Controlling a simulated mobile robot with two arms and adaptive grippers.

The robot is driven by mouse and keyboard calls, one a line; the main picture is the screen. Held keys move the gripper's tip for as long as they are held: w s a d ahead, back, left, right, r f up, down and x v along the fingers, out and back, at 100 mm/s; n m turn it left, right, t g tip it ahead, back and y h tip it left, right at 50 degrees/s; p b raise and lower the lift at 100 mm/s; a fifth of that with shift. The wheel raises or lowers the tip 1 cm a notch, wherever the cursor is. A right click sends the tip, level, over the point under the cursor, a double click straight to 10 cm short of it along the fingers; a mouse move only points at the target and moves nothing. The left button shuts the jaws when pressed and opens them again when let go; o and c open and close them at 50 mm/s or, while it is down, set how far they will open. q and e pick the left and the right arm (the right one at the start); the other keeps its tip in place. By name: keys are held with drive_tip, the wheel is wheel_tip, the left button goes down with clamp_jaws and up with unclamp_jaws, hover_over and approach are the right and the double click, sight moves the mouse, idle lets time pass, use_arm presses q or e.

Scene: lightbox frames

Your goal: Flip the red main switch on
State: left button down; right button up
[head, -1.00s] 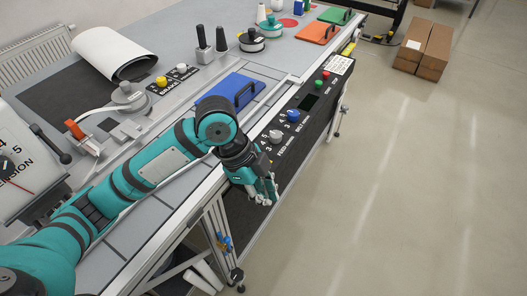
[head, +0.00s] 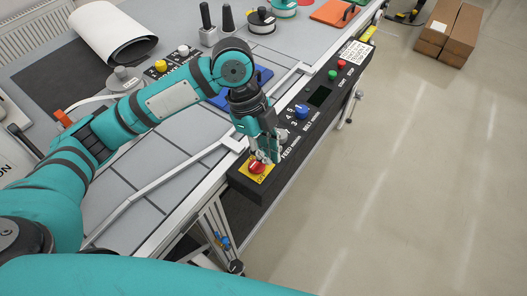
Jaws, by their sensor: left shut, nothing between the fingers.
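The red main switch (head: 257,168) is a red knob on a yellow plate (head: 262,178) at the near end of the black control panel (head: 318,119). My left gripper (head: 266,158) points down right at the switch, with its shut fingertips close above or against the knob's far side. I cannot tell whether they touch. The fingers hide part of the knob, so its setting is not clear. My right gripper is not in view.
A grey knob (head: 281,136), a blue knob (head: 301,111), a green button (head: 332,75) and a red button (head: 341,64) line the panel farther along. A metal rail (head: 180,177) runs along the table edge. Open floor lies to the right.

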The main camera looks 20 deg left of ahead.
sight(257, 164)
use_arm(q)
drive_tip(key=x, duration=0.3)
drive_tip(key=shift+s+d+f+p, duration=0.15)
drive_tip(key=shift+s+f+p, duration=0.1)
drive_tip(key=shift+f+p, duration=0.1)
drive_tip(key=f, duration=0.1)
drive_tip(key=a+f+p, duration=0.1)
drive_tip(key=f+p, duration=0.1)
drive_tip(key=shift+w+a+f, duration=0.35)
drive_tip(key=shift+w, duration=0.05)
drive_tip(key=shift+w+a, duration=0.1)
drive_tip(key=shift+a, duration=0.4)
drive_tip(key=shift+d+f, duration=0.1)
drive_tip(key=shift+w, duration=0.1)
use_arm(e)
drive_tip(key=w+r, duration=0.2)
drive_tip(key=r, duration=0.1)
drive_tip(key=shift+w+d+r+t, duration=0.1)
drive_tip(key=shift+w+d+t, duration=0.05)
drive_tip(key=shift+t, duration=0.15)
